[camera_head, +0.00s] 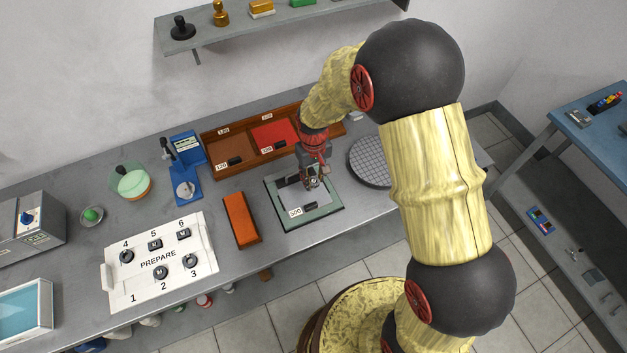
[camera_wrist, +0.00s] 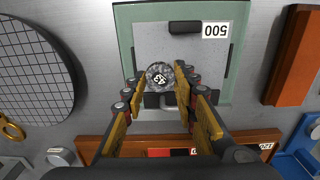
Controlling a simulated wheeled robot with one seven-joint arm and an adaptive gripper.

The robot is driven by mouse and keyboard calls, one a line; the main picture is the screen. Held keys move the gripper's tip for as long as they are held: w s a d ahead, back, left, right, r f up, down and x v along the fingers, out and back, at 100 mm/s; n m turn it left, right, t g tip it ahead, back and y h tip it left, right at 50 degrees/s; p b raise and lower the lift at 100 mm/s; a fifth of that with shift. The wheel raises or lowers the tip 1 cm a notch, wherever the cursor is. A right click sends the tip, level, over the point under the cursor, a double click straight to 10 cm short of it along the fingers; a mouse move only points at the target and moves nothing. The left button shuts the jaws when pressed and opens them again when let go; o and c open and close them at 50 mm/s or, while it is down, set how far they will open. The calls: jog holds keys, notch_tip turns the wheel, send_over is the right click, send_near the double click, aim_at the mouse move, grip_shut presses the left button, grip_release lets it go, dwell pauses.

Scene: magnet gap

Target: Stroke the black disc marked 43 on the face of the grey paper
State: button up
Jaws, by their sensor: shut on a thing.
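In the head view my gripper (camera_head: 313,182) is over the plate's back right part and the disc is mostly hidden.
A brown-orange block (camera_head: 241,220) lies left of the plate. A round gridded plate (camera_head: 371,163) stands right. Wooden trays (camera_head: 228,152) with brown and red sheets are behind. A white PREPARE board (camera_head: 160,285) with several dark pieces and a blue stand (camera_head: 187,150) are further left.

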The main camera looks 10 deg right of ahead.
jog(key=shift+w+d+r, duration=0.1)
jog(key=shift+w+r, duration=0.05)
jog(key=shift+r, duration=0.5)
jog(key=shift+r+p, duration=1.1)
jog(key=shift+r, duration=0.4)
